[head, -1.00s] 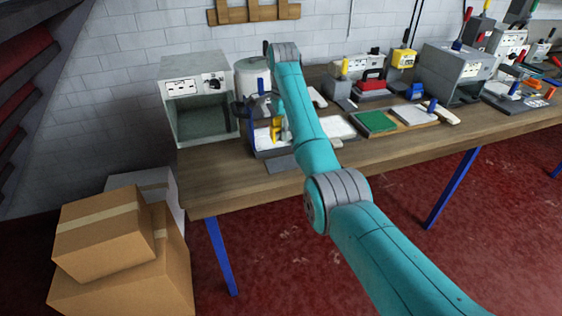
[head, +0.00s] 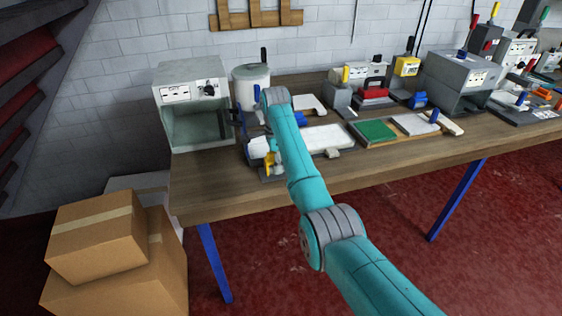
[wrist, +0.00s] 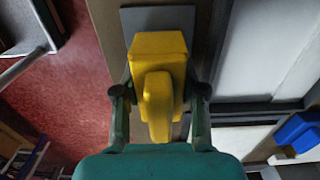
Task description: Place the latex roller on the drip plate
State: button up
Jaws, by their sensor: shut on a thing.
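My gripper (wrist: 162,90) is shut on a yellow blocky thing with a narrower yellow grip, which I take to be the latex roller (wrist: 158,50). The yellow roller also shows in the head view (head: 271,160), partly behind my arm. A flat grey plate, apparently the drip plate (wrist: 130,16), lies beyond and partly under the roller in the wrist view.
A white-topped tray (head: 325,138) lies right of the roller. A grey open-fronted box (head: 195,118) stands to the left, with a white pot (head: 250,85) behind. A green pad (head: 376,131) lies farther right. Cardboard boxes (head: 100,240) stand on the floor left of the wooden table (head: 215,190).

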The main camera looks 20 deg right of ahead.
jog(key=shift+f, duration=0.1)
jog(key=o, duration=1.1)
jog(key=shift+f, duration=0.1)
